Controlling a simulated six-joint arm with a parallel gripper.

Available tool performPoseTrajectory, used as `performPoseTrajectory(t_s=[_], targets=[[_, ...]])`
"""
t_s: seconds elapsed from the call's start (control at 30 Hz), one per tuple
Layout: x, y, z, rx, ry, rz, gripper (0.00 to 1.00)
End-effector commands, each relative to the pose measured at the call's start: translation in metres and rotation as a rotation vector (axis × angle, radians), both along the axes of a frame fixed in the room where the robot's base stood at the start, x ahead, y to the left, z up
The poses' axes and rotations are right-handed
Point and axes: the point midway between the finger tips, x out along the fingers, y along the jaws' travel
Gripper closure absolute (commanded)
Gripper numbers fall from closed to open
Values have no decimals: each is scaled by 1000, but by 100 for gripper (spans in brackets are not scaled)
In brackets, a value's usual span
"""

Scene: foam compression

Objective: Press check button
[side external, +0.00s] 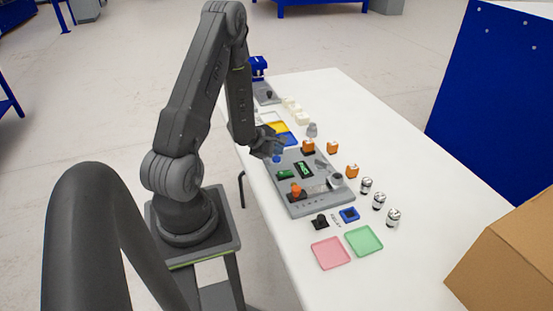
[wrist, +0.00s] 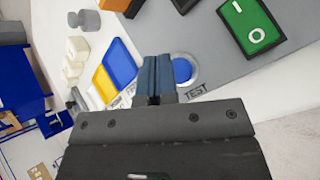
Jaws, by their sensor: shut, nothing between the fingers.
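The blue round button (wrist: 182,70) sits in a pale ring on the grey panel, beside a printed "TEST" label. My gripper (wrist: 157,64) is shut and empty. In the wrist view its fingertips lie just left of the button and overlap the edge of its ring. I cannot tell whether they touch it. In the side view my gripper (side external: 275,152) is low over the far left corner of the grey panel (side external: 318,207). A green rocker switch marked I and O (wrist: 250,22) is on the same panel, right of the button.
Orange blocks (side external: 352,171) and silver cylinders (side external: 379,201) stand to the right. Pink (side external: 330,253) and green (side external: 364,240) trays lie nearer.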

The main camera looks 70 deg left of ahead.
Motion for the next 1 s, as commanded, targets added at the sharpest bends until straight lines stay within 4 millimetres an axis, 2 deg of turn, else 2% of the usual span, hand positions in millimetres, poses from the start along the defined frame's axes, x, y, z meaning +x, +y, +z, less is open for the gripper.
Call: performPoseTrajectory(t_s=[0.27, 0.7, 1.0], targets=[[0, 0, 3, 1, -1, -1, 100], [0, 0, 43, 2, -2, -1, 100], [0, 0, 50, 0, 0, 0, 100]])
